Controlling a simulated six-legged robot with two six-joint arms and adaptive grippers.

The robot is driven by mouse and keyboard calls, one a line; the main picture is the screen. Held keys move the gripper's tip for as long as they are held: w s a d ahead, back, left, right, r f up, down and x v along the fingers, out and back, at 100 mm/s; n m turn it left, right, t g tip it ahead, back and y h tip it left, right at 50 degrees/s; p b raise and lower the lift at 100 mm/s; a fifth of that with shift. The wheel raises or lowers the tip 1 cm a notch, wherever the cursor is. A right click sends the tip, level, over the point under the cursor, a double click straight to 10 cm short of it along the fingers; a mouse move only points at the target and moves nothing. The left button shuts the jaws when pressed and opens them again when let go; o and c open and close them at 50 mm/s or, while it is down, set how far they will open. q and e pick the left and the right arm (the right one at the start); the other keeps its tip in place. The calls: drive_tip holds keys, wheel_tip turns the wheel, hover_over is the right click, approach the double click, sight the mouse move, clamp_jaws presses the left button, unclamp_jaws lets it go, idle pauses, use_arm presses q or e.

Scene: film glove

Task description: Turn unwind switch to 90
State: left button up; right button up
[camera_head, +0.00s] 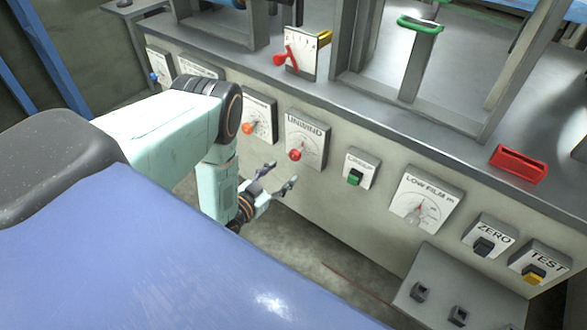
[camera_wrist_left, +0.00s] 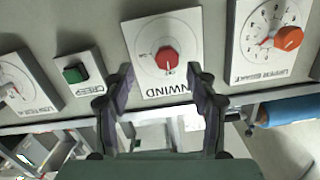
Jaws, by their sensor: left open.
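The unwind switch (camera_head: 295,154) is a red knob on a white plate marked UNWIND (camera_head: 308,135), on the grey machine's front panel. In the left wrist view the red knob (camera_wrist_left: 167,60) sits in the upper middle of its plate, which appears upside down. My left gripper (camera_head: 280,177) is open and empty, below and slightly left of the knob in the head view. In the left wrist view its two fingers (camera_wrist_left: 160,82) stand apart, with the knob above and between their tips; no contact shows. The knob's exact angle is too small to read. My right gripper is not in view.
An orange knob (camera_wrist_left: 289,38) on another dial plate and a green CREEP switch (camera_wrist_left: 75,74) flank the unwind plate. A LOW FILM gauge (camera_head: 421,205) and ZERO switch (camera_head: 484,246) are further right. A red lever (camera_head: 287,58) stands above the panel.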

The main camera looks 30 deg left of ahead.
sight(293, 157)
use_arm(q)
drive_tip(key=shift+m+t, duration=0.5)
drive_tip(key=shift+t, duration=0.1)
drive_tip(key=w+b, duration=0.1)
drive_tip(key=w, duration=0.1)
drive_tip(key=w+b, duration=0.1)
drive_tip(key=w, duration=0.2)
drive_tip(key=w+b, duration=0.1)
drive_tip(key=w, duration=0.2)
drive_tip(key=shift+r, duration=0.3)
drive_tip(key=shift+w+a, duration=0.15)
drive_tip(key=shift+w, duration=0.05)
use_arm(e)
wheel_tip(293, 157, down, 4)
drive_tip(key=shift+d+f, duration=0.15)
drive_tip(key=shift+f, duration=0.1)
use_arm(q)
drive_tip(key=shift+c, duration=0.3)
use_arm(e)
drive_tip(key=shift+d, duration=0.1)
use_arm(q)
drive_tip(key=c, duration=1.1)
